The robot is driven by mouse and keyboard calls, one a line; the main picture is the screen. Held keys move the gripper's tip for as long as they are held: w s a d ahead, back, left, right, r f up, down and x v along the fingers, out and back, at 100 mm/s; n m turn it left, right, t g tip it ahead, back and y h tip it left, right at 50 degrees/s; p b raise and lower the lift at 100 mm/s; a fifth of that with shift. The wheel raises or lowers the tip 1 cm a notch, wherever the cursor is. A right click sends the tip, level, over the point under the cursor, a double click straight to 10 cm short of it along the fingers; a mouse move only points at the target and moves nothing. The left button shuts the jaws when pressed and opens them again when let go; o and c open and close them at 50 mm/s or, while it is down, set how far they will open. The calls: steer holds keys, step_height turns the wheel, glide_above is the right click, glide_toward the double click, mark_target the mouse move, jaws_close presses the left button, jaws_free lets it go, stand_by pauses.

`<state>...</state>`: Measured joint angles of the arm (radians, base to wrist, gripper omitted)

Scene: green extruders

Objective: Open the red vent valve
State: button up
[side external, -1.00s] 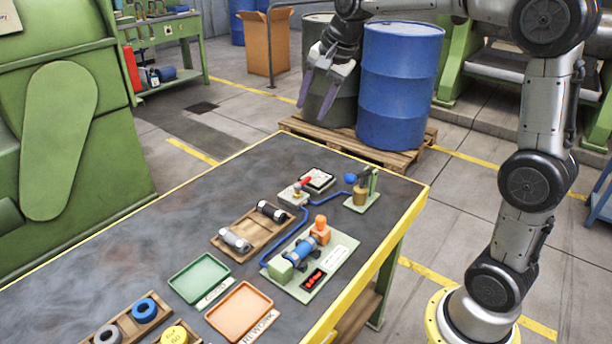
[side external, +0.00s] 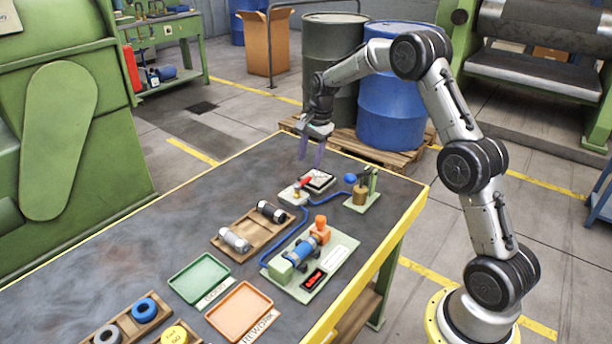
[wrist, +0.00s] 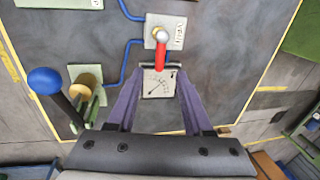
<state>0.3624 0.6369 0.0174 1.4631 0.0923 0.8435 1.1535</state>
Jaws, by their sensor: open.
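The red vent valve handle (side external: 303,184) sits on a pale plate (side external: 289,196) near the far end of the table. In the wrist view the red handle (wrist: 161,57) points toward my gripper, from a brass-coloured pivot on the labelled plate (wrist: 177,31). A square gauge (side external: 318,181) stands just behind the valve, and in the wrist view the gauge (wrist: 157,86) lies between my fingers. My gripper (side external: 312,158) is open and empty above the table's far end, pointing down. In the wrist view my gripper's purple fingers (wrist: 157,92) are spread, with the handle beyond their tips.
A blue-knobbed lever (side external: 350,178) with a brass cylinder (side external: 360,194) stands right of the valve. A blue hose (side external: 328,199) runs past it. A green fixture plate (side external: 335,262), a wooden rack (side external: 228,226) and trays (side external: 199,277) lie nearer. Drums (side external: 392,100) stand beyond the table.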

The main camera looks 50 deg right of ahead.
mark_target(305, 179)
steer(key=f, duration=0.3)
steer(key=w+f, duration=0.1)
steer(key=f, duration=0.3)
steer(key=shift+w, duration=0.2)
steer(key=shift+c, duration=0.3)
jaws_close()
